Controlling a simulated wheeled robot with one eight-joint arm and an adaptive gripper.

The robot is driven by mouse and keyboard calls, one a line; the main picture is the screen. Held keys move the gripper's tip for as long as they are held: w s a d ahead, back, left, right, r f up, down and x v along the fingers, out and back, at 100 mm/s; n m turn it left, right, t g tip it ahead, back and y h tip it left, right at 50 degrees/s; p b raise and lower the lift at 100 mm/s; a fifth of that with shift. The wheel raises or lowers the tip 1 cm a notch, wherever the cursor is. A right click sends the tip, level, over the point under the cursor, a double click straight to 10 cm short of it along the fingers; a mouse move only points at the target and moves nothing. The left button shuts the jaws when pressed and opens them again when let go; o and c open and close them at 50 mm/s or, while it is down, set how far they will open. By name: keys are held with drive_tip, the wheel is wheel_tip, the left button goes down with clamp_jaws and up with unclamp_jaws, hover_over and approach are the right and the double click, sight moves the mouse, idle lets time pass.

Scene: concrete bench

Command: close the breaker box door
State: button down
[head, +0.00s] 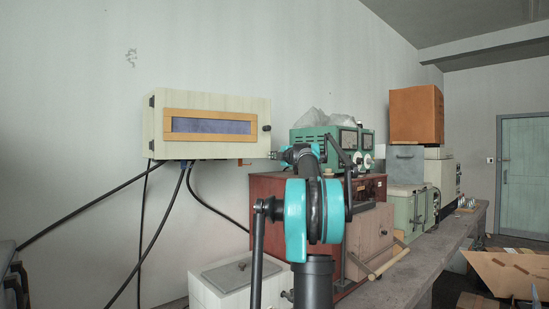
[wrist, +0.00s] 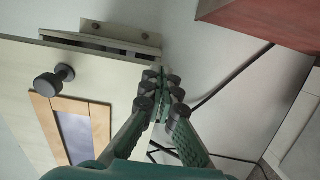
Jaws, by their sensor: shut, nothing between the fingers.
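The breaker box (head: 155,125) hangs on the wall at the left in the head view. Its cream door (head: 215,102) has a wood-framed window (head: 207,126) and a dark round knob (head: 266,128) near the right edge; hinges are on the left. In the wrist view the door (wrist: 95,83) and knob (wrist: 55,80) are at the left. My gripper (wrist: 163,88) is shut and empty, its tips by the door's edge; contact is unclear. It appears small beside the box's lower right corner in the head view (head: 276,155).
Black cables (head: 140,220) hang below the box. A white box (head: 235,285) sits below. The wall above is clear.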

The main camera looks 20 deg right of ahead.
drive_tip(key=w+a+n+y, duration=0.1)
drive_tip(key=w+a+y, duration=0.1)
drive_tip(key=w, duration=0.9)
drive_tip(key=shift+w+r, duration=0.15)
drive_tip(key=shift+w, duration=0.1)
drive_tip(key=shift+a, duration=0.1)
